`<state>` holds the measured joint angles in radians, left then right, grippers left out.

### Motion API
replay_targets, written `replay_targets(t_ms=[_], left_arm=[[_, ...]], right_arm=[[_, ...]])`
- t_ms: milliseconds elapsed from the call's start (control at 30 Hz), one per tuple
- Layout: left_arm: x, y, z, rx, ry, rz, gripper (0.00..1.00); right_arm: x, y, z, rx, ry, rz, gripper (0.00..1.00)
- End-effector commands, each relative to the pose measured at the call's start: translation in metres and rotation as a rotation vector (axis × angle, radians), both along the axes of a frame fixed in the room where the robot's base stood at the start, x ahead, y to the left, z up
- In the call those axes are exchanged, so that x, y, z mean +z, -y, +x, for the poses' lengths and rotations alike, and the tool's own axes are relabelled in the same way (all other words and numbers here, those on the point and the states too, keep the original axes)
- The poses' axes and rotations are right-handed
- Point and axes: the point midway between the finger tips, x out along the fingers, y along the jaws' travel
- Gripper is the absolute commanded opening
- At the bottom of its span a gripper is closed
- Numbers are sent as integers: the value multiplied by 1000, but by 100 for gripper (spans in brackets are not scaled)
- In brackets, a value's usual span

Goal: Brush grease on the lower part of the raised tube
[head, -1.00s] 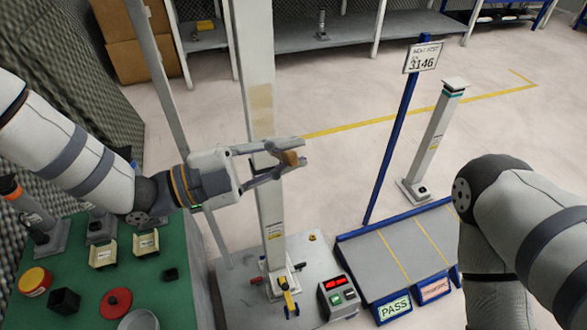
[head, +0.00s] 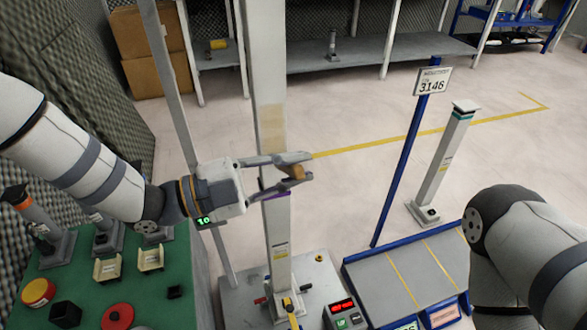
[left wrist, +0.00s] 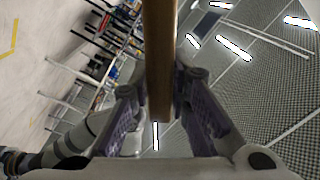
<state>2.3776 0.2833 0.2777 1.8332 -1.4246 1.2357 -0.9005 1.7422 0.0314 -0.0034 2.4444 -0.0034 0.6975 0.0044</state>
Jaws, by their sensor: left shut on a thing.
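The tall pale tube (head: 268,70) stands upright, with a tan patch (head: 271,130) low on its face. My left gripper (head: 298,172) lies across the front of the tube, just below the patch. It is shut on a brown piece (head: 292,171), probably the brush, at the tube's right edge. In the left wrist view it is a long brown bar (left wrist: 159,60) between the fingers. Bristles and contact with the tube cannot be made out. My right gripper is out of view.
A control box (head: 345,314) stands by the base. A blue-edged sloped board (head: 410,275) and sign post (head: 405,150) stand at right.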

Motion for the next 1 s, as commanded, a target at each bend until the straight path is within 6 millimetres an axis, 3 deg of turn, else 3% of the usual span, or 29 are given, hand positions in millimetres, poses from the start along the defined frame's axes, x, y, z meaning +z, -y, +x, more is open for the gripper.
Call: replay_targets(t_ms=[467, 800, 1000], left_arm=[[3, -2, 7, -1, 2, 0, 0], [42, -2, 6, -1, 10, 0, 0], [47, -2, 6, 0, 4, 0, 0]], right_arm=[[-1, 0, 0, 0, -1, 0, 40], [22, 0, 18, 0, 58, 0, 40], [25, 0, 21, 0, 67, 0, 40]])
